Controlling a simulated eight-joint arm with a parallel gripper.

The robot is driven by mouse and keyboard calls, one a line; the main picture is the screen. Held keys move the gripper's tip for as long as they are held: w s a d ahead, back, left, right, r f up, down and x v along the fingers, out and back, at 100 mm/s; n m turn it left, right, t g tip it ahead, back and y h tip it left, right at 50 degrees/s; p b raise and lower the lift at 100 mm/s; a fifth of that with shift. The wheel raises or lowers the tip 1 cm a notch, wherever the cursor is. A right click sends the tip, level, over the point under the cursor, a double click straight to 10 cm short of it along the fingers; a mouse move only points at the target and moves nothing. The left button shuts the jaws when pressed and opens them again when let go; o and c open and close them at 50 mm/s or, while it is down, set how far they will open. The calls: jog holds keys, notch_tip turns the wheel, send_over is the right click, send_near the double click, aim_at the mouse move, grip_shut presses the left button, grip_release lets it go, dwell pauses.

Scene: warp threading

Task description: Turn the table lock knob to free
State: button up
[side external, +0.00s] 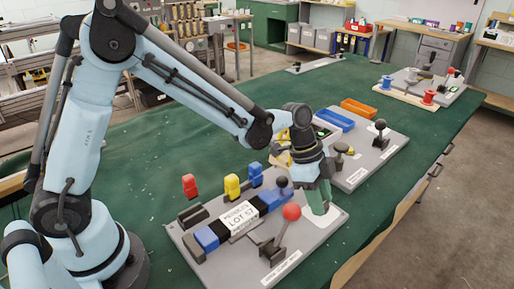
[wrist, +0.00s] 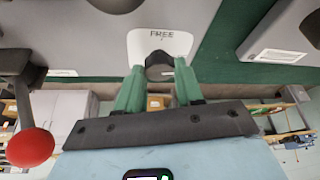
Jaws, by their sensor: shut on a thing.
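The table lock knob (wrist: 159,64) is a dark round knob with a small pale mark, on a white plate (wrist: 160,38) labelled FREE. In the wrist view it sits between my gripper's green fingertips (wrist: 160,76), which are shut on it. In the side view my gripper (side external: 318,200) points down onto the white plate (side external: 328,215) at the right end of the near grey board (side external: 305,242). The knob is hidden behind the fingers there. I cannot tell whether its mark points at FREE.
A red-ball lever (side external: 291,212) stands close left of my gripper; its ball also shows in the wrist view (wrist: 30,147). Another grey board (side external: 372,165) with knobs lies behind.

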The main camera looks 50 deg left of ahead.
jog(key=n, duration=0.2)
jog(key=n+t+y, duration=0.1)
jog(key=n, duration=0.1)
jog(key=n+t, duration=0.1)
jog(key=n, duration=0.2)
jog(key=shift+s+d, duration=0.15)
jog(key=shift+s, duration=0.1)
jog(key=n+y, duration=0.1)
jog(key=n, duration=0.2)
jog(key=n+t+y, duration=0.1)
jog(key=n, duration=0.2)
jog(key=shift+d+n+y, duration=0.15)
jog(key=shift+n+y, duration=0.15)
jog(key=shift+y, duration=0.1)
jog(key=o, duration=1)
jog(key=shift+o, duration=0.2)
jog(key=shift+r, duration=0.1)
jog(key=v, duration=1.2)
jog(key=shift+s, duration=0.2)
jog(key=shift+d, duration=0.1)
